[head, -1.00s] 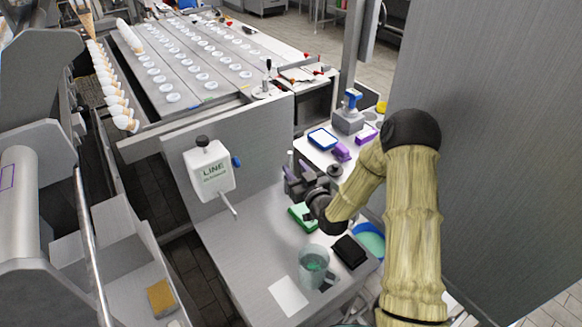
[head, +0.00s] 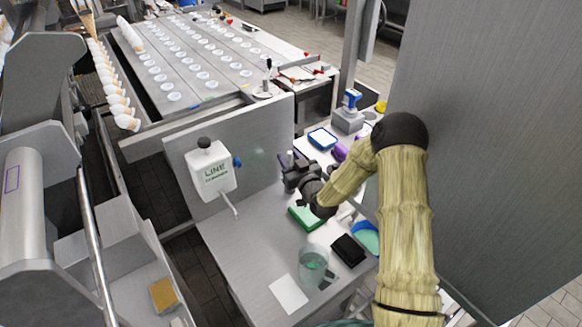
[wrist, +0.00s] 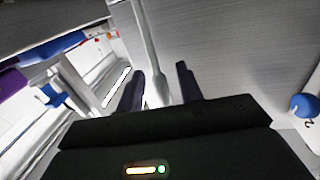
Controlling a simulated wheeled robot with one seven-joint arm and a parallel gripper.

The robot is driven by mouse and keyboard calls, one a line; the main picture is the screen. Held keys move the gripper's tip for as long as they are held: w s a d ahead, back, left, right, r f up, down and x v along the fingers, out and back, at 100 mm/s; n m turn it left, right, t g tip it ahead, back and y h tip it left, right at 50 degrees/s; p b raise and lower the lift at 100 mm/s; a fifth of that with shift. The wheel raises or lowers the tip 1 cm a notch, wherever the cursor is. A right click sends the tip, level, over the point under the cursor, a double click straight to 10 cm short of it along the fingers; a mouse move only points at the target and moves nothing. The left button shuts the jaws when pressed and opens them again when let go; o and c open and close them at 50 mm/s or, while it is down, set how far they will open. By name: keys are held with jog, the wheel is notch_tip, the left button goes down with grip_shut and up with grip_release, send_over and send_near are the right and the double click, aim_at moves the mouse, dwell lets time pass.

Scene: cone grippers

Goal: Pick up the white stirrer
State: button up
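My gripper (head: 286,160) is beside the right end of the upright steel panel, above the counter. In the wrist view its two dark fingers (wrist: 160,82) stand apart, with a gap between them. A long pale strip (wrist: 149,60) runs from the top edge down between the fingers. It looks like the white stirrer, but I cannot tell it surely from the panel's edge. No clear gripping contact shows. In the head view my gripper hides the spot where the stirrer may be.
A white dispenser (head: 208,172) with a blue knob (head: 237,162) hangs on the panel (head: 262,125). A blue-rimmed tray (head: 322,138) is behind.

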grip_shut()
notch_tip(320, 180, up, 10)
jog(key=shift+b, duration=0.6)
dwell(0.6)
